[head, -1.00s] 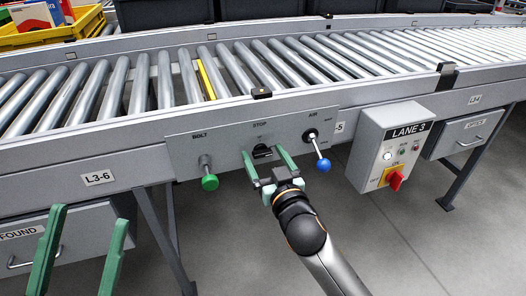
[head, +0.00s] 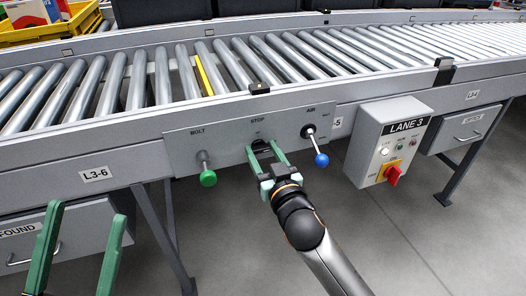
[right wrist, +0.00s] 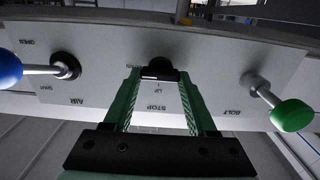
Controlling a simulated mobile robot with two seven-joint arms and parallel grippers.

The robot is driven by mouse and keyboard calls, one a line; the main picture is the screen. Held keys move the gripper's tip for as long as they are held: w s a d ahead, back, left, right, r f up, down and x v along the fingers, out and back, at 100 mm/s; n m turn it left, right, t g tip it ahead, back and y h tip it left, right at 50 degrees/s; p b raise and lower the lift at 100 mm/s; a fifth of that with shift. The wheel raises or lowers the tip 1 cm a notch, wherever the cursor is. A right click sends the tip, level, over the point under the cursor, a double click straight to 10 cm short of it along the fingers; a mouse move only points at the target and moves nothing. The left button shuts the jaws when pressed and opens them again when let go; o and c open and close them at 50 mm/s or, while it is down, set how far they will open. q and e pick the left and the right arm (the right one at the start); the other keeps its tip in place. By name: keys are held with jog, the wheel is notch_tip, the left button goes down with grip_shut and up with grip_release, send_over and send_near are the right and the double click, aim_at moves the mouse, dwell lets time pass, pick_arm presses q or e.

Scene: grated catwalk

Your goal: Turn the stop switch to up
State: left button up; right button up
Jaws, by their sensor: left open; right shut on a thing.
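The stop switch (head: 261,146) is a small dark knob on the grey panel under the STOP label. In the right wrist view, which shows the panel upside down, the black knob (right wrist: 160,69) has a white mark on it, near a small UP label. Which way the knob points is hard to tell. My right gripper (head: 263,147) has its green fingers on either side of the knob, shut on it; they also frame it in the wrist view (right wrist: 160,78). My left gripper (head: 84,212) is open and empty at the lower left, away from the panel.
A green-tipped BOLT knob (head: 208,178) sticks out left of the switch, and a blue-tipped AIR lever (head: 321,159) right of it. The LANE 3 box (head: 388,140) with a red switch is further right. The roller conveyor (head: 240,70) runs above the panel.

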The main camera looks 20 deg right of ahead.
pick_arm(q)
jog(key=shift+r, duration=0.15)
pick_arm(e)
jog(key=shift+r, duration=0.1)
jog(key=shift+r+n+p, duration=0.1)
jog(key=shift+n+p, duration=0.6)
jog(key=shift+p, duration=0.15)
jog(key=shift+n+p, duration=1.1)
jog(key=shift+n, duration=0.1)
jog(key=n+p, duration=0.2)
jog(key=n, duration=0.2)
jog(key=shift+a+n+p, duration=0.15)
jog(key=shift+n+p, duration=0.15)
jog(key=shift+p, duration=0.1)
jog(key=n+p, duration=0.1)
jog(key=n, duration=0.2)
jog(key=shift+n, duration=0.3)
pick_arm(q)
notch_tip(320, 180, up, 10)
jog(key=a+p, duration=0.1)
jog(key=p, duration=0.1)
jog(key=shift+s+m, duration=0.25)
jog(key=shift+m, duration=0.15)
pick_arm(e)
jog(key=n, duration=0.5)
jog(key=shift+f+n, duration=0.25)
jog(key=shift+n, duration=0.15)
pick_arm(q)
jog(key=shift+t, duration=0.4)
